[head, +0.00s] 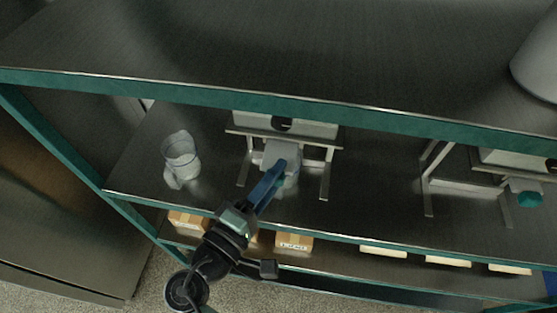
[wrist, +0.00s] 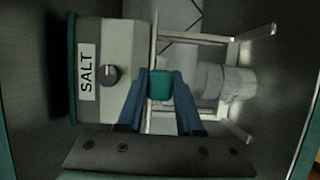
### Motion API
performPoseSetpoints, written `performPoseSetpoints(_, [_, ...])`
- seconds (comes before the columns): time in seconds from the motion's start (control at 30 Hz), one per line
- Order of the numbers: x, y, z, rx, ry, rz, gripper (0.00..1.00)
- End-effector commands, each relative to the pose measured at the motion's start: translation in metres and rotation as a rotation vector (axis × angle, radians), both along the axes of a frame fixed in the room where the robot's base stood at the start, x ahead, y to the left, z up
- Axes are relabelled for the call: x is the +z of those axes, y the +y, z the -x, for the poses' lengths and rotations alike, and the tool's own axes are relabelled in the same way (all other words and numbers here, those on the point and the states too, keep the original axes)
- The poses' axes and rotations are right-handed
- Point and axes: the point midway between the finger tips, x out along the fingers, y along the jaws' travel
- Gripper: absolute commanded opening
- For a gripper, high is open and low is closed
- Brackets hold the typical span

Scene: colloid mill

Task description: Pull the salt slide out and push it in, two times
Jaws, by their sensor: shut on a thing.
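The salt dispenser (wrist: 105,70) shows in the wrist view as a pale box with a SALT label and a dark knob. The teal end of the salt slide (wrist: 160,86) sits between the blue fingers of my gripper (wrist: 160,82), which is shut on it. In the head view the dispenser (head: 308,128) stands on the middle shelf, and my gripper (head: 280,168) reaches its front from below. The fingers hide the slide there. How far the slide is out is hard to tell.
A clear cup (wrist: 232,82) stands between the dispenser's stand legs. A clear jug (head: 180,160) stands left of the dispenser. A second dispenser (head: 515,163) with a teal end is at the right. The teal-edged upper shelf (head: 250,102) overhangs. Boxes (head: 293,242) lie below.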

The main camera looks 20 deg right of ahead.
Motion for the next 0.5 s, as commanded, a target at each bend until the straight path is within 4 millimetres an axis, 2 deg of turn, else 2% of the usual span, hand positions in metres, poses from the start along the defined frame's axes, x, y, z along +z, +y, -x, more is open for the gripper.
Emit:
performPoseSetpoints(0.1, [-0.0009, 0.0059, 0.0085, 0.003, 0.002, -0.003, 0.00])
performPoseSetpoints(0.37, [-0.0004, 0.0060, 0.0085, 0.002, 0.002, -0.003, 0.00])
performPoseSetpoints(0.4, [-0.0005, 0.0059, 0.0085, 0.002, 0.002, -0.003, 0.40])
performPoseSetpoints(0.5, [-0.0004, 0.0058, 0.0084, 0.002, 0.001, -0.002, 0.58])
